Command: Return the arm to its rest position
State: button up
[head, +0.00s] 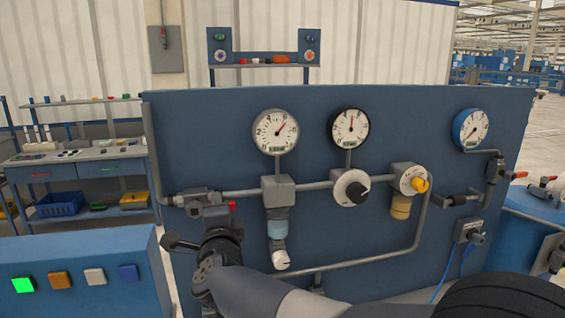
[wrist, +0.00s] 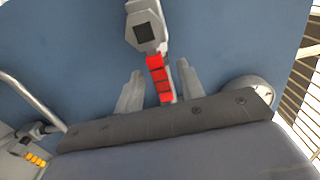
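My arm (head: 245,285) reaches up from the bottom of the head view to the left part of a blue panel (head: 330,120). My gripper (wrist: 159,70) is open in the wrist view, with its two grey fingers apart. A red valve handle (wrist: 160,85) lies between the fingers, with gaps visible on both sides. The handle shows as a small red tip (head: 232,206) beside my wrist in the head view. The grey valve body (wrist: 146,30) is just beyond the fingers. My wrist hides part of the valve in the head view.
The panel carries a left gauge (head: 274,131), a middle gauge (head: 350,128), a right gauge (head: 470,129), grey pipes and a yellow knob (head: 420,184).

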jog(key=shift+x, duration=0.85)
jog(key=shift+w+f, duration=0.25)
jog(key=shift+s+f+m+b, duration=0.1)
jog(key=shift+f+m+b, duration=0.25)
jog(key=shift+m+b, duration=0.65)
jog(key=shift+s+a, duration=0.1)
